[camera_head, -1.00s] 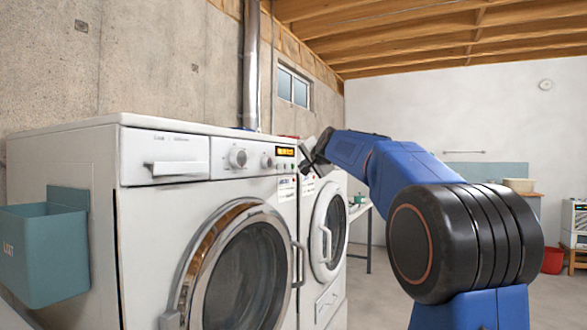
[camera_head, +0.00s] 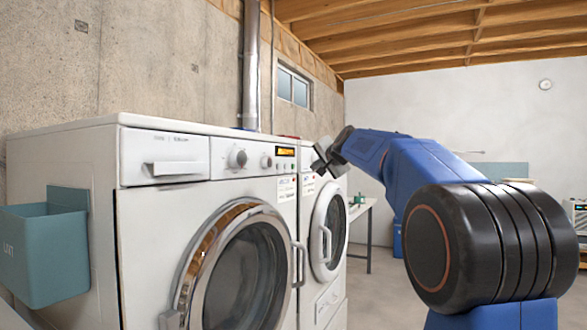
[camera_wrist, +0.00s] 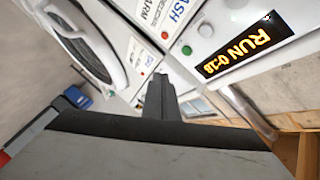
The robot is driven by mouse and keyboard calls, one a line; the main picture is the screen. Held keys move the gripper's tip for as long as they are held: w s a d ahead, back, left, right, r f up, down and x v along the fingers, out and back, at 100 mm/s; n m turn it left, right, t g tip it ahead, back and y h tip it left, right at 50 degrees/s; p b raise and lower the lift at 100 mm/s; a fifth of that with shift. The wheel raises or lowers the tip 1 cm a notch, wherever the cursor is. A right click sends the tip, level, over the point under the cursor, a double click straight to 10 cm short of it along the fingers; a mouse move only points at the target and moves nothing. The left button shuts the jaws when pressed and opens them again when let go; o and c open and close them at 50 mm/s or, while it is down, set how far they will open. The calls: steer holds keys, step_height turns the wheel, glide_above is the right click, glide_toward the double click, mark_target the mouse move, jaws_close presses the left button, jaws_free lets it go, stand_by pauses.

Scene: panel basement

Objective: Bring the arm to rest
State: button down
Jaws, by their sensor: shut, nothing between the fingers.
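My gripper (camera_head: 322,158) is at the end of my raised blue arm in the head view. It appears in front of the two white machines' control panels, touching nothing that I can make out. In the wrist view my gripper (camera_wrist: 160,88) shows as a dark shape with its fingers together and nothing between them. Beyond it is the lit display (camera_wrist: 247,43), reading "RUN" and a time that seems to be 0:18. The display also shows small and orange in the head view (camera_head: 285,151).
The front-loading machine (camera_head: 165,230) stands close at left, with a second machine (camera_head: 312,250) behind it. A teal lint bin (camera_head: 42,255) hangs on the near machine's side. A table (camera_head: 362,208) stands farther back. Open floor (camera_head: 375,290) lies right of the machines.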

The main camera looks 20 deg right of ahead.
stand_by(0.5)
steer(key=s+a+f+n+g+y, duration=0.2)
steer(key=s+a+f+n+g, duration=0.4)
steer(key=s+a+f, duration=1.4)
steer(key=s+a+f+n+g, duration=0.1)
steer(key=s+f+n+g, duration=0.1)
steer(key=s+f, duration=1.2)
steer(key=s+a+f+n+g, duration=0.1)
steer(key=s+f+n, duration=0.3)
steer(key=s+f, duration=0.9)
steer(key=s+g, duration=0.1)
steer(key=s, duration=0.2)
steer(key=shift+a+f+n+g, duration=0.25)
steer(key=shift+f+n+g, duration=0.05)
steer(key=shift+f+n, duration=0.1)
